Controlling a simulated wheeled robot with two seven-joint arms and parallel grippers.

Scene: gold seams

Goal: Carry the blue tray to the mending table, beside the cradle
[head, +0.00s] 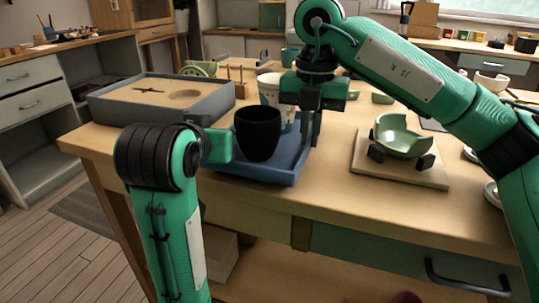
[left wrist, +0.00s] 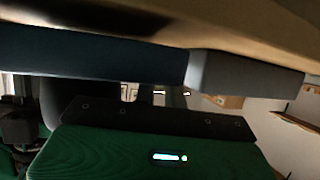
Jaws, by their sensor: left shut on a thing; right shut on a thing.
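The blue tray (head: 283,177) is at the front edge of the wooden table (head: 330,190), left of the cradle (head: 402,158), which bears a broken pale green bowl (head: 400,137). A black cup (head: 258,133) stands in the tray, with a patterned cup (head: 270,90) behind it. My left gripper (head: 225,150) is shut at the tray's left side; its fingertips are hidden. My right gripper (head: 311,125) points down, shut on the tray's right side. A dark blue wall, apparently the tray's, spans the left wrist view (left wrist: 90,55). I cannot tell whether the tray touches the table.
A grey sand box (head: 160,100) stands close to the tray's left. A small wooden rack (head: 237,78) and green pieces lie behind. A white bowl (head: 490,82) is at the far right. Bare tabletop lies between tray and cradle.

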